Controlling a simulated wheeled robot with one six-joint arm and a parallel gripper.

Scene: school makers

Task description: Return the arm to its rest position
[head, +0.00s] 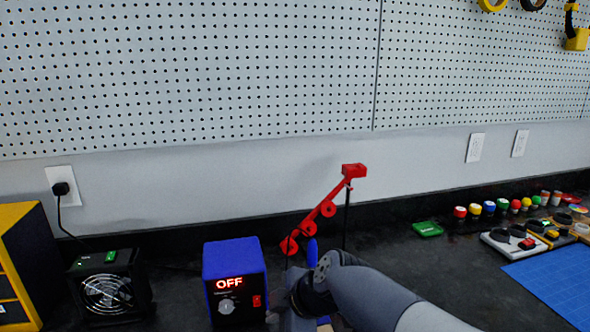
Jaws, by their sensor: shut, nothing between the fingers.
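My arm comes in from the bottom right, with its dark wrist joint at the bottom centre. My gripper (284,316) is at the bottom edge, just right of the blue soldering station; it is shut and empty, its tips hardly visible. The blue station (236,282) shows a red "OFF" display, with a knob and a red switch. Behind my wrist stands a red angled holder (325,207) with round rollers on a thin dark post. A blue handle (312,250) shows beside it, its lower part hidden by my arm.
A black fan box (108,285) and a yellow drawer unit (18,262) stand at left. A pegboard wall (190,75) rises behind. Dark bench is clear right of the holder.

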